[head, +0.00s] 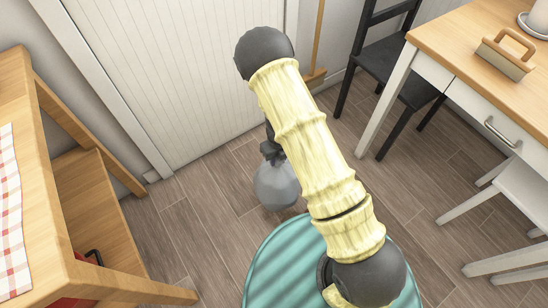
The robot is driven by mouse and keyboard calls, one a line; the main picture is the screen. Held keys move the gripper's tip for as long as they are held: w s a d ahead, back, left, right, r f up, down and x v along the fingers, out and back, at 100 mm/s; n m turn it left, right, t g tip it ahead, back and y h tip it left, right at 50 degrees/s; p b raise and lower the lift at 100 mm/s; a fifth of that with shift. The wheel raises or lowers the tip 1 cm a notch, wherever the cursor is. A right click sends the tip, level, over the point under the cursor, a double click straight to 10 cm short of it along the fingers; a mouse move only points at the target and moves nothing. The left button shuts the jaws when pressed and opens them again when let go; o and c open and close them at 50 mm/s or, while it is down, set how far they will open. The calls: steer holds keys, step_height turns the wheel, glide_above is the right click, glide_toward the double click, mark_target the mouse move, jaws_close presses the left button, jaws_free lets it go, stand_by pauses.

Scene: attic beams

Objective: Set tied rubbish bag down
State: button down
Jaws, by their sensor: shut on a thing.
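The tied rubbish bag (276,187) is grey and rounded, and it shows left of my arm in the middle of the head view. My gripper (270,152) is dark and is shut on the bag's top. The bag hangs below it. My yellow arm hides the bag's right side and part of the gripper. I cannot tell whether the bag's bottom touches the wooden floor (220,222).
A white panelled door (160,75) is behind. A wooden table with a checked cloth (12,215) stands at left. A black chair (385,75) and a wooden-topped desk (450,40) are at right, with a white stool (515,205). Floor between is clear.

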steer(key=shift+w+r, duration=0.1)
steer(key=shift+w+d+r+n, duration=0.4)
steer(key=shift+d+r+n, duration=0.15)
steer(key=shift+n, duration=0.45)
steer(key=w+d+r+n, duration=0.1)
steer(key=d+r+n, duration=0.5)
steer(key=n, duration=0.8)
steer(key=w+d+r+n, duration=0.2)
steer(key=d+r+n, duration=0.4)
steer(key=d+n, duration=0.7)
steer(key=shift+w+d+r+n, duration=0.25)
steer(key=shift+r+n, duration=0.15)
steer(key=shift+n, duration=0.2)
steer(key=shift+d, duration=0.1)
